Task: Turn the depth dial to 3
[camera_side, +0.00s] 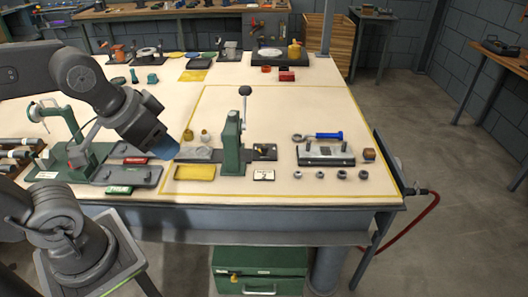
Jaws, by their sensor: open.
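A green upright press (233,145) with a black ball-topped lever (244,92) stands in the middle of the yellow-outlined area. A dark plate (264,152) with a small light mark adjoins its right side, and a white card (264,174) lies in front of that plate. I cannot make out which part is the depth dial, nor any number on it. My gripper (168,150) is left of the press, pointing down and right, with its blue end above the bench. It is open and apart from the press. Its fingers are too small to see clearly.
A grey block (195,155) and a yellow tray (195,173) lie between my gripper and the press. A casing part with pins (325,154), a blue-handled tool (322,136) and several nuts lie at right. A green fixture (68,155) stands at left.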

